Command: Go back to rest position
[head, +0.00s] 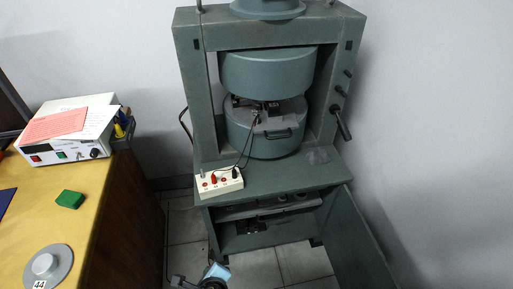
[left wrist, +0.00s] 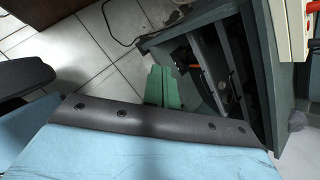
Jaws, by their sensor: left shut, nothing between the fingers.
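In the left wrist view, my left gripper (left wrist: 160,86) shows as two green fingers side by side, closed together with nothing between them. They stick out past a dark strip with bolts and a light blue surface that fills the bottom of that view. The gripper is low, beside the open cabinet under the magnet. My right gripper is not in view.
A white box with red and black plugs (head: 219,181) sits on the cabinet top. The cabinet door (head: 357,240) hangs open at the right. A yellow desk (head: 30,215) at the left carries an instrument (head: 65,145), a green block (head: 70,199) and a round grey base (head: 47,267).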

